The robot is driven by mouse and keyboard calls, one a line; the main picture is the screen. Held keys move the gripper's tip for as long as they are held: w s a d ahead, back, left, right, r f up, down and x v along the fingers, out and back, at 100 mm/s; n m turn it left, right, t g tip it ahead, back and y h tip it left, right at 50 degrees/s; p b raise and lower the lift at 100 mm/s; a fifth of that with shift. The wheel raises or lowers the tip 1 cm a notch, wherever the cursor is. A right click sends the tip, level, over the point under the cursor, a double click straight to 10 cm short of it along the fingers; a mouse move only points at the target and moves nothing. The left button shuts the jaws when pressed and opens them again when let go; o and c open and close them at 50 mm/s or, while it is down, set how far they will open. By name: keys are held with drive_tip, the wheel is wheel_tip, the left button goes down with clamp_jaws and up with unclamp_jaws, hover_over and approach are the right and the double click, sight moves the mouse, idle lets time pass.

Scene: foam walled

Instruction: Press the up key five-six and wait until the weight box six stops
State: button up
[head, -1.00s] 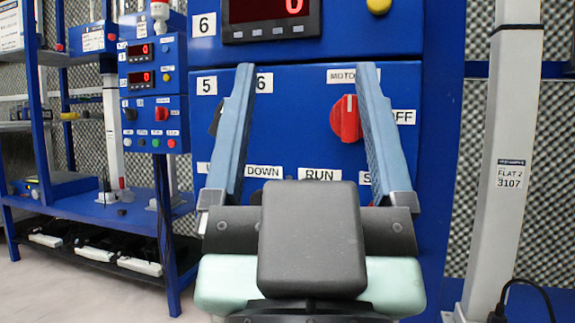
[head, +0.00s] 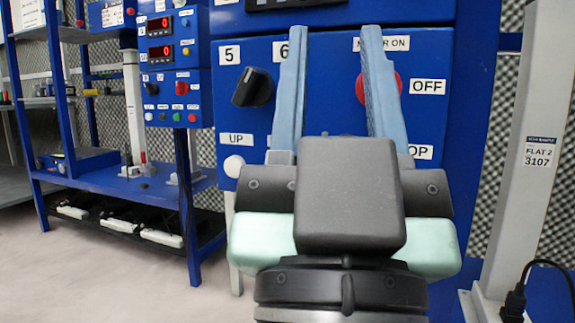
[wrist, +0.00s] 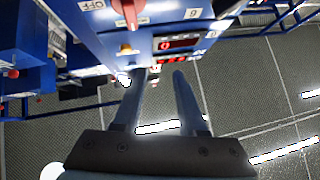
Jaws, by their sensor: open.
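The up key is a round white button (head: 234,165) under the UP label (head: 237,139), low on the left of the blue control panel (head: 330,112) in the head view. A black selector knob (head: 254,87) sits above it, between labels 5 and 6. My gripper (head: 331,40) is open and empty, its two pale blue fingers in front of the panel, right of the up key. The fingers also show in the wrist view (wrist: 160,75). My gripper hides the panel's lower middle, including the DOWN and RUN labels. I cannot identify weight box six.
A red switch knob (head: 391,85) is partly behind the right finger, near the OFF label. A white column (head: 530,150) stands at the right. A blue rack (head: 110,180) and a smaller control panel (head: 172,95) stand at the left. Bare floor shows at lower left.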

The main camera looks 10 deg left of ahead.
clamp_jaws()
idle(1.3)
